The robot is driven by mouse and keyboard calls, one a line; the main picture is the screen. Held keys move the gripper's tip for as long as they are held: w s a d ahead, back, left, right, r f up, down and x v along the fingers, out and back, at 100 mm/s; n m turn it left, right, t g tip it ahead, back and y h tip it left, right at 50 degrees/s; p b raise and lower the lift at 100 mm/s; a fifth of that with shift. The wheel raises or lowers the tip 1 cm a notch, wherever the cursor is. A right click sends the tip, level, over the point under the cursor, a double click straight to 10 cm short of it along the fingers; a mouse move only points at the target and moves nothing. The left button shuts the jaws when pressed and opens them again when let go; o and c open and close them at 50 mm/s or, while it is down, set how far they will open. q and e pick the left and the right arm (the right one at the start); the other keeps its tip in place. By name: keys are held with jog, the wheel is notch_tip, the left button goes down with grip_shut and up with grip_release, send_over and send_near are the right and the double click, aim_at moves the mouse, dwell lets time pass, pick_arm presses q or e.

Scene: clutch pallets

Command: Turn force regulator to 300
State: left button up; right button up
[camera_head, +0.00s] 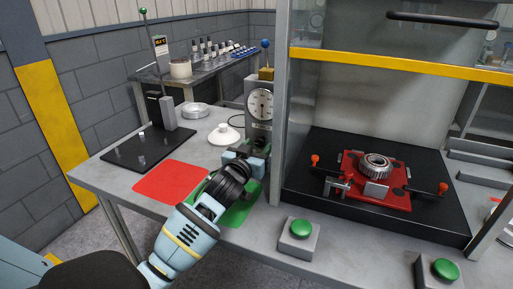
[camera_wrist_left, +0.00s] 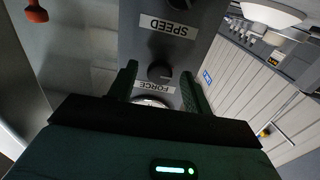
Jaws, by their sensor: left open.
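The regulator panel (camera_head: 259,128) is a grey upright box with a round white dial gauge (camera_head: 261,103) near its top. The needle reading is too small to tell. In the left wrist view the panel is upside down, with a FORCE label (camera_wrist_left: 155,88), a SPEED label (camera_wrist_left: 168,28) and a dark round knob (camera_wrist_left: 160,71) between the two labels. My left gripper (camera_head: 251,157) is open at the lower front of the panel. In the wrist view its fingers (camera_wrist_left: 160,78) stand either side of the knob, with gaps showing. My right gripper is not in view.
Right of the panel stands a press enclosure with a yellow bar (camera_head: 390,63) and a red fixture (camera_head: 389,195) inside. Green buttons (camera_head: 301,228) sit at the table front. A red mat (camera_head: 172,181), green mat (camera_head: 236,212) and white cone-shaped part (camera_head: 224,135) lie left.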

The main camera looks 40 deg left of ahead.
pick_arm(q)
jog(key=c, duration=1)
jog(key=shift+o, duration=0.2)
